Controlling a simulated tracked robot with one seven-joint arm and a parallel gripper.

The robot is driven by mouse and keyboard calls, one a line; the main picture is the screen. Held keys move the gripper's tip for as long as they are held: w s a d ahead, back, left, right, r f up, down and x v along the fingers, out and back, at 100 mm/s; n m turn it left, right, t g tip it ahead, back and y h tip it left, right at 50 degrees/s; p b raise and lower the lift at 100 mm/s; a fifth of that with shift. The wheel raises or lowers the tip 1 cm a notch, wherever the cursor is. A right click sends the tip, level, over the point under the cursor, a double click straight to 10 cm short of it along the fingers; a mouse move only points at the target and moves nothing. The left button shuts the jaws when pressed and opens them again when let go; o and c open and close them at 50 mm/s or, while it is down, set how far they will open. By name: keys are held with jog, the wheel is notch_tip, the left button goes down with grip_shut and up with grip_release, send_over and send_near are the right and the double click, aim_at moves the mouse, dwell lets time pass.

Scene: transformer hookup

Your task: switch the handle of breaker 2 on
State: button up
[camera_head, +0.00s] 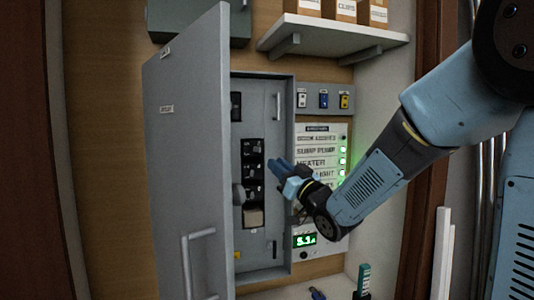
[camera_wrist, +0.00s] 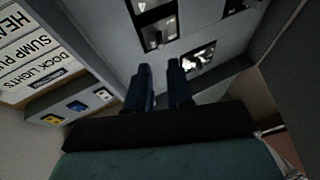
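The breaker panel shows in the head view as a grey box with a column of black breakers (camera_head: 253,147) inside. Small markings on them are too small to read, so I cannot tell which is breaker 2 or how its handle stands. My gripper (camera_head: 277,168) is just right of the breakers, its blue fingers pointing left into the box. In the wrist view the two dark fingers (camera_wrist: 161,76) stand a little apart with nothing seen between them.
The grey panel door (camera_head: 187,140) stands open at the left. A label board (camera_head: 318,150) with several green lamps and a green display (camera_head: 305,240) is right of the box. Three switches (camera_head: 323,99) sit above it. A shelf (camera_head: 335,37) with boxes is overhead.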

aim_at(256, 145)
jog(key=x, duration=0.8)
jog(key=shift+w+a, duration=0.1)
grip_shut()
jog(key=shift+d, duration=0.3)
jog(key=shift+a, duration=0.1)
